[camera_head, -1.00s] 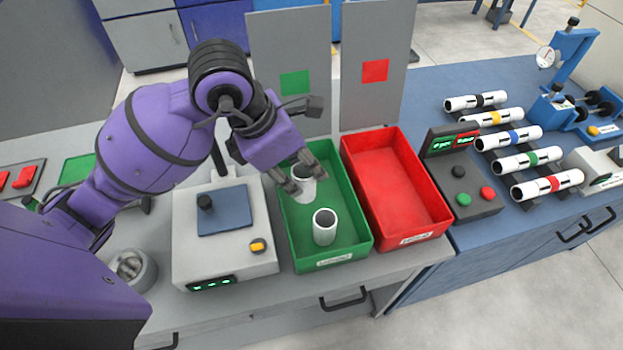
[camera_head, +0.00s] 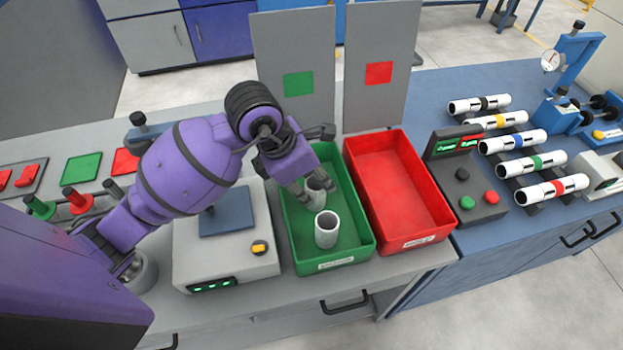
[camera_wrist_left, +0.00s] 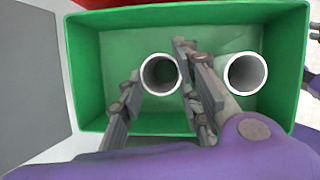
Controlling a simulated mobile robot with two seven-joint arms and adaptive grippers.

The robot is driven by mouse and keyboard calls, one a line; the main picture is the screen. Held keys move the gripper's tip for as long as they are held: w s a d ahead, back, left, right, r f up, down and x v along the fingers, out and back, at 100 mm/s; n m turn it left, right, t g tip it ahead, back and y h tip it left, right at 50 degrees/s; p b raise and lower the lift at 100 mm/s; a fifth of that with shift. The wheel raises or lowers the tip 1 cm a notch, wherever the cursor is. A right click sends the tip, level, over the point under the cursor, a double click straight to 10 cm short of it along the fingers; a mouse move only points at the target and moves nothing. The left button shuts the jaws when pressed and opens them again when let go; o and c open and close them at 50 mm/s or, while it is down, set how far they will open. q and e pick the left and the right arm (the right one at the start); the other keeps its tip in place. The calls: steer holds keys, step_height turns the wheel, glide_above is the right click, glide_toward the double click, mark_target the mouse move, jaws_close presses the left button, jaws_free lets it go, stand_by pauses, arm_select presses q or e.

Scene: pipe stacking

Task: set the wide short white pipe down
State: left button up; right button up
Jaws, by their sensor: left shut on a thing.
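The white pipe in my grip is short and hollow and stands upright in the rear part of the green bin (camera_head: 372,240). It shows partly behind the fingers in the head view (camera_head: 318,194) and between them in the wrist view (camera_wrist_left: 160,74). My left gripper (camera_head: 308,186) reaches down into the bin with its fingers on either side of this pipe, shut on it. A second short white pipe (camera_head: 326,230) stands free on the bin floor nearer the front; it also shows in the wrist view (camera_wrist_left: 246,73). Whether the held pipe's base touches the floor is hidden.
A red empty bin (camera_head: 400,190) adjoins the green bin on the right. A grey box with a dark blue plate (camera_head: 228,220) stands to the left. A button panel (camera_head: 465,185) and several banded pipes (camera_head: 513,140) lie on the blue bench.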

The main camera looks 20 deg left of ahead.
arm_select(q)
steer(key=o, duration=1.2)
steer(key=shift+f, duration=0.1)
steer(key=v, duration=1.2)
steer(key=shift+p, duration=0.4)
